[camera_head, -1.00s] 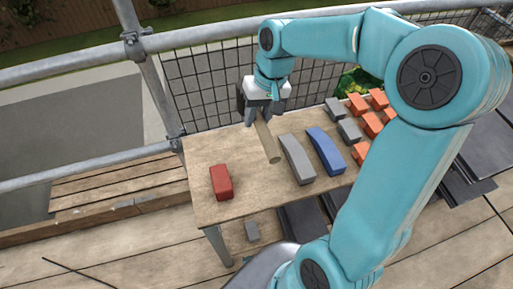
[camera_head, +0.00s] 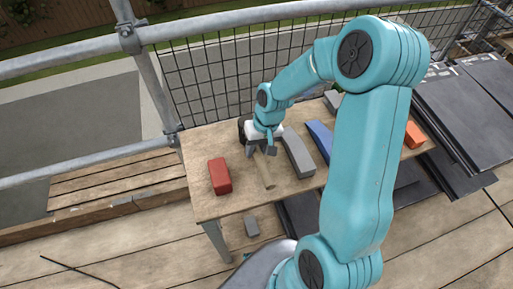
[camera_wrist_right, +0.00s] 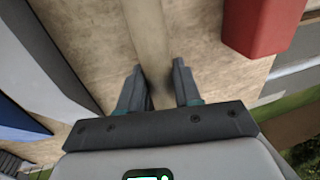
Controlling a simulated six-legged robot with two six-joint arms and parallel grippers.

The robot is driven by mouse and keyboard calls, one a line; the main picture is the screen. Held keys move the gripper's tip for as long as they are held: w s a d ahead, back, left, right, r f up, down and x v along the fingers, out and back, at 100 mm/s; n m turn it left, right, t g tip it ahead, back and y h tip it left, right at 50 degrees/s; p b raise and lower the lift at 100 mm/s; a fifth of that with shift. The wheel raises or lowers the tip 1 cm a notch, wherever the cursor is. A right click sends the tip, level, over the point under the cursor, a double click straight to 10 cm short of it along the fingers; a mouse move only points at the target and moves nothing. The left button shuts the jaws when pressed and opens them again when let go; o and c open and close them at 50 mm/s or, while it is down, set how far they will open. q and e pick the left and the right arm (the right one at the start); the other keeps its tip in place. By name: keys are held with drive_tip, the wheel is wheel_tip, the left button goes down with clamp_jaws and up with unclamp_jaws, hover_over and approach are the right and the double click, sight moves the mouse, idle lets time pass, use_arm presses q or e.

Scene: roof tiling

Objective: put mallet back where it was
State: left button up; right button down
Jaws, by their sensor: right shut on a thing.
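The mallet's pale wooden handle (camera_head: 265,172) is between the red block and the long grey block, over the wooden table (camera_head: 225,207). Its dark head (camera_head: 243,128) shows partly behind my right gripper (camera_head: 262,151). My right gripper is shut on the handle, low over the table. In the right wrist view the handle (camera_wrist_right: 150,35) runs between the two fingers (camera_wrist_right: 160,88). I cannot tell whether the mallet touches the table. My left gripper is not in view.
A red block (camera_head: 220,176) lies left of the handle. A long grey block (camera_head: 299,155) and a blue one (camera_head: 319,139) lie to its right. An orange block (camera_head: 414,135) shows beyond my arm. A mesh guardrail (camera_head: 215,85) runs behind the table.

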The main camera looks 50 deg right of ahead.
drive_tip(key=c, duration=0.8)
unclamp_jaws()
drive_tip(key=shift+r, duration=0.1)
drive_tip(key=p+v, duration=0.1)
drive_tip(key=v, duration=1.1)
